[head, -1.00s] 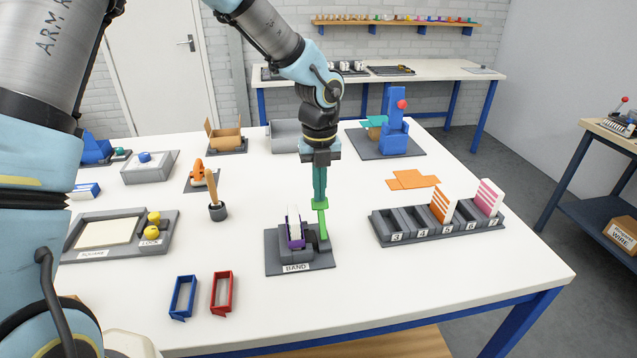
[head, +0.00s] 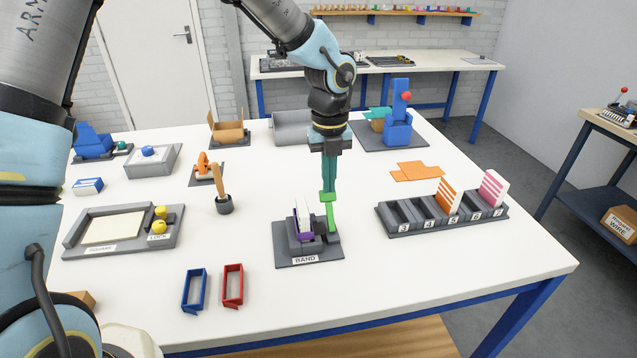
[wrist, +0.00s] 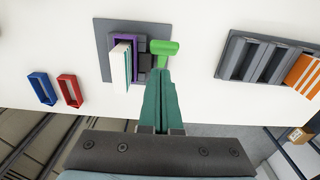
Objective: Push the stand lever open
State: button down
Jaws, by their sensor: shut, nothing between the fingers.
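The grey stand (head: 283,250) labelled BAND sits near the front middle of the table. A purple band (wrist: 126,41) stands in it around a white block or stack of cards (wrist: 120,62). The green lever (head: 330,215) rises nearly upright at the stand's right side, with a wide green top (wrist: 163,47). My gripper (head: 329,189) points down with its teal fingers shut and empty. Its tips are right at the lever's top; they also show in the wrist view (wrist: 160,76). Whether they touch it is unclear.
Blue (head: 193,291) and red (head: 232,285) frames lie left of the stand. A numbered grey rack (head: 405,228) with orange and pink striped cards is to the right. A wooden-handled tool (head: 219,181) stands behind left. Bare table lies between stand and rack.

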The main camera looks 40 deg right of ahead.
jog(key=w+d+r+b, duration=0.3)
jog(key=w+r, duration=0.2)
jog(key=w, duration=0.2)
jog(key=shift+w+d+r, duration=0.15)
jog(key=shift+d+r, duration=0.1)
jog(key=shift+d, duration=0.05)
